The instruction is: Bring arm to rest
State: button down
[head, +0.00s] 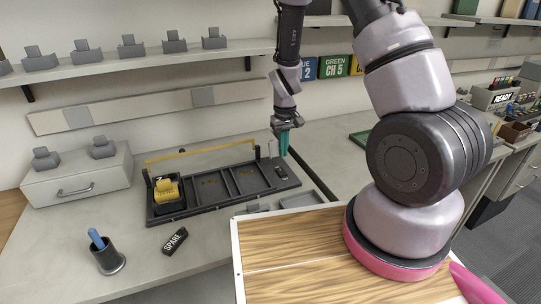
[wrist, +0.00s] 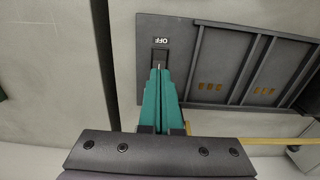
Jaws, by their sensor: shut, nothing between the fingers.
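My gripper (head: 284,150) hangs above the right end of a dark charging rack (head: 237,192) on the grey bench, fingers pointing down. Its teal fingers (wrist: 160,85) are together and empty. In the wrist view the fingertips overlap a small switch beside an OFF label (wrist: 170,41); I cannot tell whether they touch it. A yellow radio (head: 167,190) stands in the rack's leftmost bay. The other bays look empty. My arm reaches over from the right.
A yellow bar (head: 200,150) runs above the rack's back edge. A black SPARE block (head: 175,241) and a dark cup (head: 108,260) with a blue item stand in front. A drawer box (head: 80,180) is at left. Shelves with several grey holders line the wall.

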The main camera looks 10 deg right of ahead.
jog(key=s+d+r+m+t+y, duration=0.1)
jog(key=s+r+m+t, duration=0.1)
jog(key=r, duration=1)
jog(key=s+d+r+m+t+y, duration=0.1)
jog(key=r, duration=1.1)
jog(key=s+d+r+m+t, duration=0.1)
jog(key=s+d+r+t, duration=0.1)
jog(key=s+r, duration=0.6)
jog(key=s+d+r+m+t, duration=0.1)
jog(key=s+r+m+t, duration=0.1)
jog(key=s+r, duration=0.6)
jog(key=shift+s+d, duration=0.15)
jog(key=shift+d, duration=0.25)
